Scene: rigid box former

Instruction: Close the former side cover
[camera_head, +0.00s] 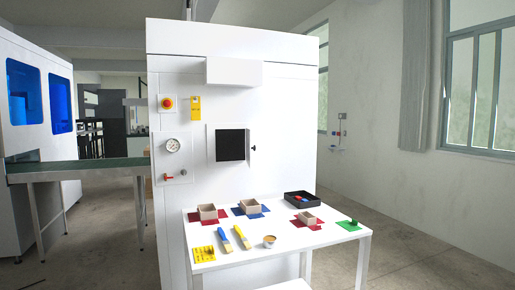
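The former is a tall white cabinet (290,110) in the middle of the view. Its front has a square dark opening (231,145) with a pale frame. At the right edge of this opening is a narrow white upright strip with a small black knob (253,148). The strip looks like the side cover seen nearly edge-on, standing out from the opening, but it is too small to be sure. The dark inside of the opening is uncovered. Neither of my grippers is in view.
A white table (330,237) stands before the cabinet, holding cardboard boxes on coloured mats, a black tray (302,199), brushes, a small cup (269,241) and a yellow card. A red button (167,103), yellow tag (195,108) and gauge (172,145) are left of the opening. A conveyor (80,168) stands left.

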